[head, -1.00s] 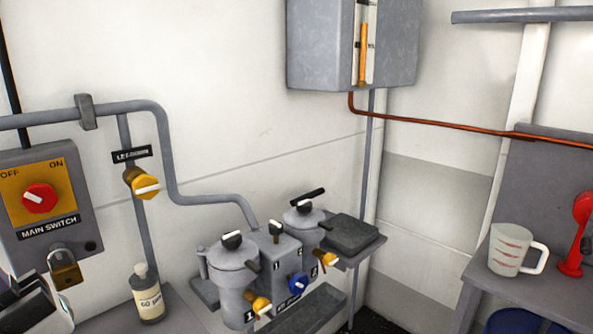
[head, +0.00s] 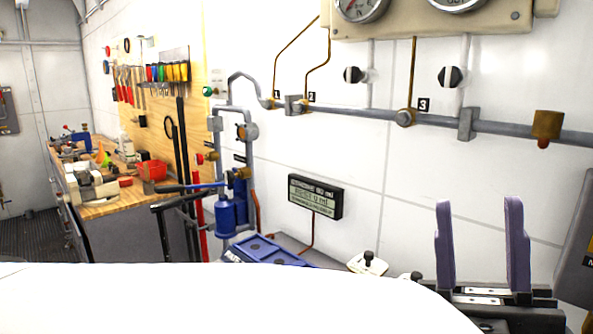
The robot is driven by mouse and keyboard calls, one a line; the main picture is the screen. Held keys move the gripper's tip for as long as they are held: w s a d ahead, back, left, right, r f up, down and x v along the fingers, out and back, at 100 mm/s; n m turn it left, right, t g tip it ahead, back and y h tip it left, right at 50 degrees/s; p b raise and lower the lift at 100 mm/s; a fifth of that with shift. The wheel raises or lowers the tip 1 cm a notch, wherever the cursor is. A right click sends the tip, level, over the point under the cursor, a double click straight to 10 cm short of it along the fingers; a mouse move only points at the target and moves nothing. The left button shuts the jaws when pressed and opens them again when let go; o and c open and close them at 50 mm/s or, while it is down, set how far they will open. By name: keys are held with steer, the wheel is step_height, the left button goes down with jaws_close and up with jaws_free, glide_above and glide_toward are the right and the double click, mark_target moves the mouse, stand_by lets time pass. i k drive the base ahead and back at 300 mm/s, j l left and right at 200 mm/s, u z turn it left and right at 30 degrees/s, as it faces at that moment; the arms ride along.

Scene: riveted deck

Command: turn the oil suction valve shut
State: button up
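No label reading oil suction valve is legible, so I cannot tell whether that valve is in view. Two black-and-white knobs (head: 353,75) (head: 450,76) sit on thin vertical pipes above. My gripper (head: 479,204) is at the lower right, two purple fingers pointing up, apart with nothing between them. It stands in front of the white wall, touching no valve.
A wooden workbench (head: 115,203) with tools stands at the left, below a pegboard (head: 160,65). A small display (head: 315,197) is on the wall. Gauges (head: 360,8) hang above. A blue tray-like object (head: 262,250) lies low in the middle. Dark floor (head: 38,235) shows at far left.

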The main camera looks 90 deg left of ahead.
mark_target(199, 158)
steer(key=u, duration=2.5)
